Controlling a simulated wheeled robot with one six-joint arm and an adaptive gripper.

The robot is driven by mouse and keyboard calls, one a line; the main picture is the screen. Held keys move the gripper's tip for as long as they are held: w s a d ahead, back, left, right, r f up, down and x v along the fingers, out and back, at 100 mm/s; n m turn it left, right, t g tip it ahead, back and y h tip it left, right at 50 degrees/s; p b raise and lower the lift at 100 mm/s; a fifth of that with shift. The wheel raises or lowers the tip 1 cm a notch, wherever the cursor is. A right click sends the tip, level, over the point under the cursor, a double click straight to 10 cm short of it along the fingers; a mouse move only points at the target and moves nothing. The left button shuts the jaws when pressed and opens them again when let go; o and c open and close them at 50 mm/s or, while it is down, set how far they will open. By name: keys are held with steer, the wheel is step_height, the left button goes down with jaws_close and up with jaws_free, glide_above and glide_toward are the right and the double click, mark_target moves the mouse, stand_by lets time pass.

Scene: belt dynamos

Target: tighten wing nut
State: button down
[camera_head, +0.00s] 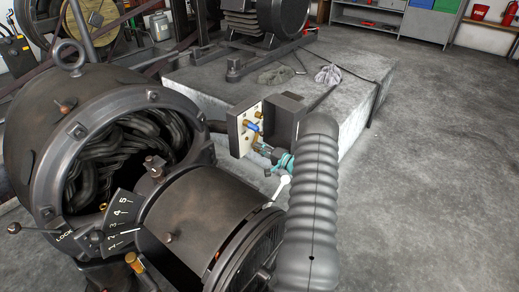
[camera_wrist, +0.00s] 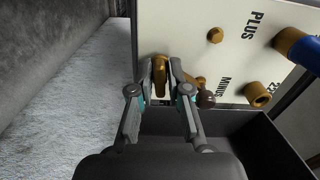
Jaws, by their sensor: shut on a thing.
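The wing nut (camera_wrist: 160,70) is brass and sits at the lower left of the white terminal panel (camera_wrist: 200,15) in the wrist view, near the label MINUS. My gripper (camera_wrist: 161,77) has one finger on each side of it and is shut on it. In the head view, my gripper (camera_head: 270,152) with its teal joints reaches the front of the same panel (camera_head: 240,138). The wing nut cannot be made out clearly there. A dark ball-ended part (camera_wrist: 206,99) is close to the right finger.
A brass terminal (camera_wrist: 215,35) is near PLUS, another (camera_wrist: 258,95) near the lower right label, and a blue-sleeved fitting (camera_wrist: 300,47) at right. A dark open box (camera_wrist: 240,130) lies below. The large dynamo (camera_head: 110,150) stands at left in the head view; floor at right (camera_head: 440,170) is clear.

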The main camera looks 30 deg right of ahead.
steer(key=c, duration=1.2)
jaws_free()
steer(key=shift+s, duration=0.1)
steer(key=v, duration=1.1)
steer(key=shift+s+d, duration=0.15)
steer(key=shift+s, duration=0.2)
